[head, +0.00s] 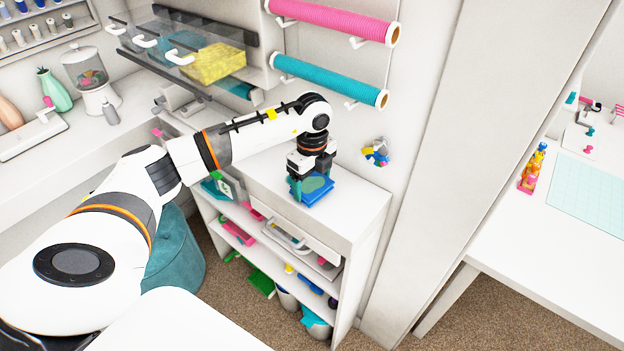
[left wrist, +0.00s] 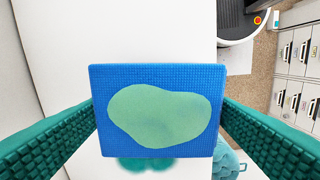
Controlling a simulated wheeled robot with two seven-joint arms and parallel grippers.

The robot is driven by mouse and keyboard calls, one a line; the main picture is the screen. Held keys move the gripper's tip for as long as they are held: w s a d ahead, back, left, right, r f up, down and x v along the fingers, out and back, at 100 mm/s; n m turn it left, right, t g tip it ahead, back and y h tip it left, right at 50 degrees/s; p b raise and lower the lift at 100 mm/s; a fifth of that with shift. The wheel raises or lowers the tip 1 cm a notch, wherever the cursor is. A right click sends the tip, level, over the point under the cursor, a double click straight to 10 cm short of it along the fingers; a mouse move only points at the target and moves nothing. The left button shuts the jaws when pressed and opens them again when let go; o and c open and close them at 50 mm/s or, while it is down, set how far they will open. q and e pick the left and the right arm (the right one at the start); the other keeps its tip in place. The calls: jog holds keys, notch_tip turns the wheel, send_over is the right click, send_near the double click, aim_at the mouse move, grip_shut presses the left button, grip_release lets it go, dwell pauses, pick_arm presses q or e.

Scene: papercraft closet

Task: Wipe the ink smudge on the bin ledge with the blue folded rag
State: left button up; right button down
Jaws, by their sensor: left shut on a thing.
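The blue folded rag (head: 320,194) has a pale green patch on its upper face. My left gripper (head: 309,182) is shut on it, low at the white ledge (head: 352,208) on top of the shelf unit. In the left wrist view the rag (left wrist: 103,82) sits flat between the two teal fingers, one at each side. The ink smudge (left wrist: 150,164), a teal blot on the white surface, shows just past the rag's lower edge; the rag may hide part of it. Whether the rag touches the ledge I cannot tell. My right gripper is not in view.
Pink (head: 335,19) and teal (head: 330,79) rolls hang on the wall behind the ledge. A small colourful cluster (head: 377,151) is on the wall to the right. Below are shelves with bins. A teal pouf (head: 175,255) stands at left. The ledge's right part is clear.

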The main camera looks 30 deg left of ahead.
pick_arm(q)
jog(key=shift+f+b, duration=0.45)
jog(key=shift+f, duration=0.2)
jog(key=o, duration=0.6)
jog(key=shift+r+p, duration=0.35)
jog(key=shift+r, duration=0.05)
jog(key=shift+c, duration=0.3)
jog(key=c, duration=0.6)
